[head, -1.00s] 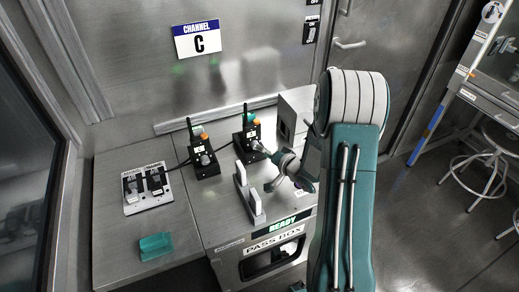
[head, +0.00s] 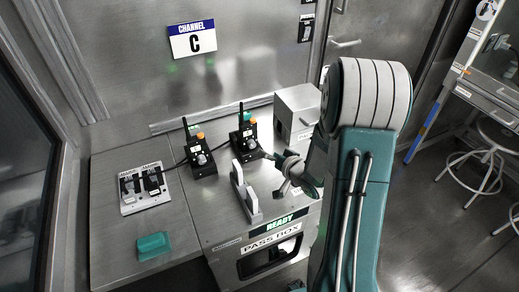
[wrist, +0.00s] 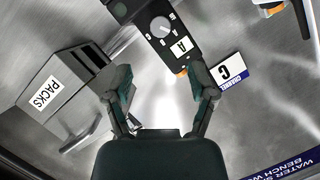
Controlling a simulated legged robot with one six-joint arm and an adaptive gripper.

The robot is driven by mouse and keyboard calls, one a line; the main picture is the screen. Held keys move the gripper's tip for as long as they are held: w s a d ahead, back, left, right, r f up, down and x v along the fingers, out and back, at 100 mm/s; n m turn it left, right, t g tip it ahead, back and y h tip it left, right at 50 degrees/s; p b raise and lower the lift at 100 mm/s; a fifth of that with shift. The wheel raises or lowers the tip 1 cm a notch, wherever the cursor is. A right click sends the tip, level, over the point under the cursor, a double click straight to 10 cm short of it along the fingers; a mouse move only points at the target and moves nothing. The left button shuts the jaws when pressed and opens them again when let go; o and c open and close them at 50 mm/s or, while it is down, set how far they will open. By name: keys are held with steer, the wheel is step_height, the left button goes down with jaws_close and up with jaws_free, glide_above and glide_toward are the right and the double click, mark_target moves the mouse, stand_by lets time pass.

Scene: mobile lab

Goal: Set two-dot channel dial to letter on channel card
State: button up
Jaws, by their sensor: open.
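The channel card (head: 192,39) on the back wall reads "C"; it also shows in the wrist view (wrist: 228,72). Two black handsets with antennas and orange knobs stand on the bench, a left one (head: 199,155) and a right one (head: 244,137). Dot marks cannot be made out. My gripper (wrist: 155,85) is open and empty, short of the handset.
A grey box (head: 298,105) stands behind my gripper; its "PACKS" label (wrist: 42,99) shows in the wrist view. A grey upright bracket (head: 246,192) stands in front of the handsets. A switch panel (head: 142,190) and teal block (head: 154,245) lie left. Cables run between the handsets.

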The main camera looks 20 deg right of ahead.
mark_target(253, 145)
steer(key=w+f+n, duration=0.1)
steer(key=w, duration=0.1)
steer(key=w+a+n+h, duration=0.1)
steer(key=w, duration=0.2)
steer(key=w+a+f+n+h, duration=0.1)
steer(key=w, duration=0.2)
steer(key=shift+w+a+f+n+g, duration=0.1)
steer(key=shift+w+f+n+g, duration=0.1)
steer(key=shift+f+n+g, duration=0.15)
jaws_close()
